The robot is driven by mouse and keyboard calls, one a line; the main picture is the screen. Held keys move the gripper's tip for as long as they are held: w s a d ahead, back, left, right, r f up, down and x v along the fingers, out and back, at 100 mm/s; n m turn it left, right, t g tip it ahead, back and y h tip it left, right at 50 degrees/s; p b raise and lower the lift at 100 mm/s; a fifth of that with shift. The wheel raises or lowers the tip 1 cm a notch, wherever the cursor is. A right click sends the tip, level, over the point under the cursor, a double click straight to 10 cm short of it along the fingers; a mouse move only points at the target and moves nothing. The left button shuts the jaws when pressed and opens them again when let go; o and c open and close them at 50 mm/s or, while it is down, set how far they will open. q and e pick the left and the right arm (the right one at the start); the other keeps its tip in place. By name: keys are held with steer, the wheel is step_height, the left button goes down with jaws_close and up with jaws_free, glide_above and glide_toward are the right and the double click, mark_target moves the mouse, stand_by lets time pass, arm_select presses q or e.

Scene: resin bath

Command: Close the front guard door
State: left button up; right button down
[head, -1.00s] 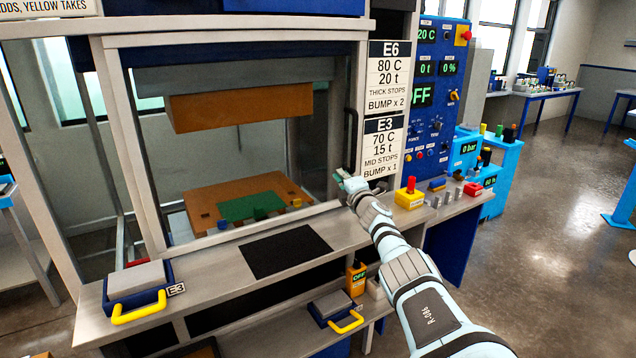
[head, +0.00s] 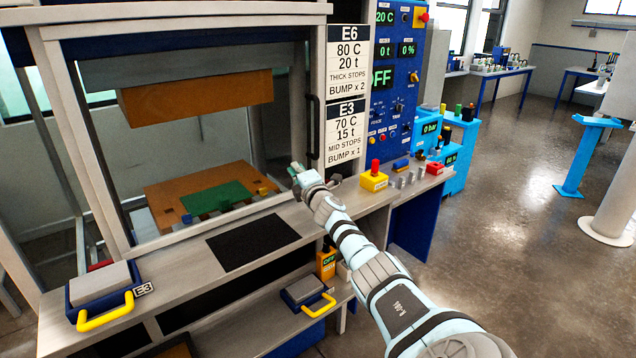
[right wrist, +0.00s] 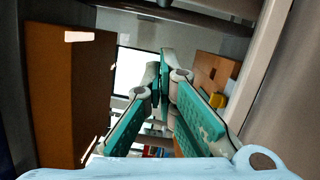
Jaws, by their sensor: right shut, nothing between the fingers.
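The press front (head: 115,195) has a pale metal frame around its opening. A black upright handle (head: 312,127) is at its right side, beside the sign boards. I cannot tell whether a clear door pane covers the opening. My right gripper (head: 297,171) is shut and empty, just below and left of the handle's lower end, at the opening's right edge. In the right wrist view its green-padded fingers (right wrist: 163,75) point across the press space, with brown blocks on both sides. I cannot tell whether it touches the handle or frame. My left gripper is out of view.
A brown upper block (head: 195,100) hangs over a brown lower plate (head: 165,195) with a green sheet (head: 217,196). The shelf carries a black mat (head: 252,242), a yellow-handled tray (head: 100,285) and a red-button box (head: 374,181). Open floor lies right.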

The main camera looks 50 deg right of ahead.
steer(key=shift+s+a, duration=0.3)
steer(key=shift+s, duration=0.05)
steer(key=b+v, duration=0.2)
steer(key=v, duration=0.6)
steer(key=shift+s+a, duration=0.15)
steer(key=shift+s, duration=0.15)
